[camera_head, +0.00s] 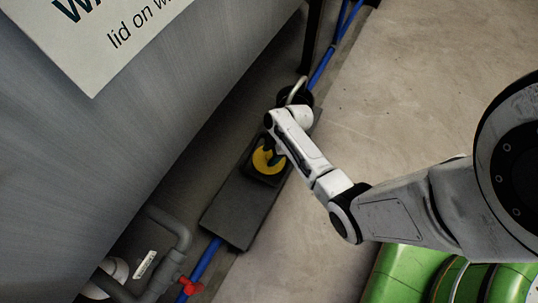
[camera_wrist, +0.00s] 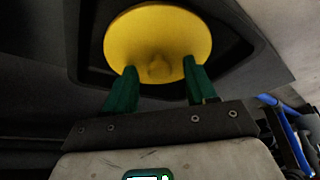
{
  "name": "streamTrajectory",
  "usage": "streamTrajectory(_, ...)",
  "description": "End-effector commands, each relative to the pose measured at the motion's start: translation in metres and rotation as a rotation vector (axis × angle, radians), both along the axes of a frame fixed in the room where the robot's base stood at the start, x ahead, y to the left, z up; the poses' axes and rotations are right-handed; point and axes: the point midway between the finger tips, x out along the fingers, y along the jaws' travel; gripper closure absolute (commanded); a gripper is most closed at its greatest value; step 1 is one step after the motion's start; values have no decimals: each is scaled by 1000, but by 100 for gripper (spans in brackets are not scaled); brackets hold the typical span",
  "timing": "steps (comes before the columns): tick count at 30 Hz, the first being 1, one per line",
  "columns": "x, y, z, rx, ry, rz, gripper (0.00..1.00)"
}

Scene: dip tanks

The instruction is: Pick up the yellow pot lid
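The yellow pot lid (camera_head: 262,161) lies on a dark square holder (camera_head: 259,178) on the grey slab, partly hidden behind my gripper and arm. In the wrist view, the round yellow lid (camera_wrist: 158,30) fills the upper middle, with a small yellow knob (camera_wrist: 160,69) at its near side. My gripper (camera_wrist: 160,64) has two green fingers spread apart, one on each side of the knob. They point at the lid, with a visible gap on both sides of the knob. I cannot tell whether the fingertips touch the lid's face.
A grey slab (camera_head: 235,213) lies along the foot of a big grey metal wall (camera_head: 130,130) bearing a white sign (camera_head: 95,35). A blue pipe (camera_head: 205,262) with a red valve (camera_head: 190,286) runs there. Green cylinders (camera_head: 400,272) stand at lower right. The floor (camera_head: 410,100) to the right is clear.

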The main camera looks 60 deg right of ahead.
Motion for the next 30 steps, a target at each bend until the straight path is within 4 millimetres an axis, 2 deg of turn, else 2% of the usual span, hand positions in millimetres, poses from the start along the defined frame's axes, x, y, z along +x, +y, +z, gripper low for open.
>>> streamTrajectory(2, 0, 0, 0, 0, 0, 0, 52)
streamTrajectory(17, 0, 0, 0, 1, 1, 0, 100)
streamTrajectory(26, 0, 0, 2, 0, 0, 0, 100)
streamTrajectory(30, 0, 0, 9, 0, 0, 1, 100)
